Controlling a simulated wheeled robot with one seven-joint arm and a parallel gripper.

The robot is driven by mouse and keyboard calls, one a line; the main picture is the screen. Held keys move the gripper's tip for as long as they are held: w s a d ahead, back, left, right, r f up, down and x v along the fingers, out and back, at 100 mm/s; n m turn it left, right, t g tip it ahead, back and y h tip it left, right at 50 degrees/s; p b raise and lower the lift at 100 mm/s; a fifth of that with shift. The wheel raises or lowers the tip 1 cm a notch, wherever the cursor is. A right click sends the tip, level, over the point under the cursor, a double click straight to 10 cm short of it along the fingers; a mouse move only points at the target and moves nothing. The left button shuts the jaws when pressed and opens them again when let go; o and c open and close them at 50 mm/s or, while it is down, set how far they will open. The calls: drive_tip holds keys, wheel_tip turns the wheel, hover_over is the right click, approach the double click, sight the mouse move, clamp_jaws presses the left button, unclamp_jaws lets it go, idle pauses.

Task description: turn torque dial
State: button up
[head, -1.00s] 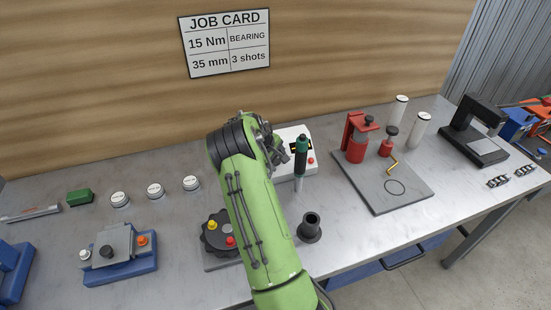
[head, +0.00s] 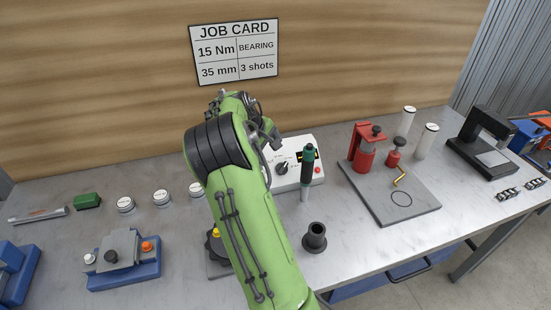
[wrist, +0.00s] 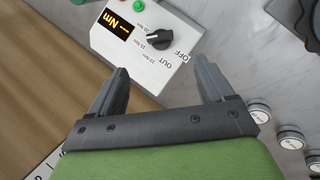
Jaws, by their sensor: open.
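The torque dial (wrist: 160,40) is a black knob on a white control box (wrist: 150,75), with OFF, OUT and Nm marks around it. I cannot tell for sure which mark it points to. The box's amber display (wrist: 117,22) shows dashes and Nm. In the head view the dial (head: 283,168) sits on the front of the white box (head: 312,185), right of my arm. My gripper (wrist: 161,72) is open and empty, its fingers apart from the dial, which shows between and beyond them.
A black and green screwdriver (head: 307,165) stands upright in front of the box. A black cup (head: 314,238), a grey plate (head: 420,208) with red tools, and a blue fixture (head: 120,275) stand on the bench. The job card (head: 234,52) reads 15 Nm.

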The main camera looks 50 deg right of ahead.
drive_tip(key=shift+v, duration=0.9)
drive_tip(key=shift+c, duration=0.5)
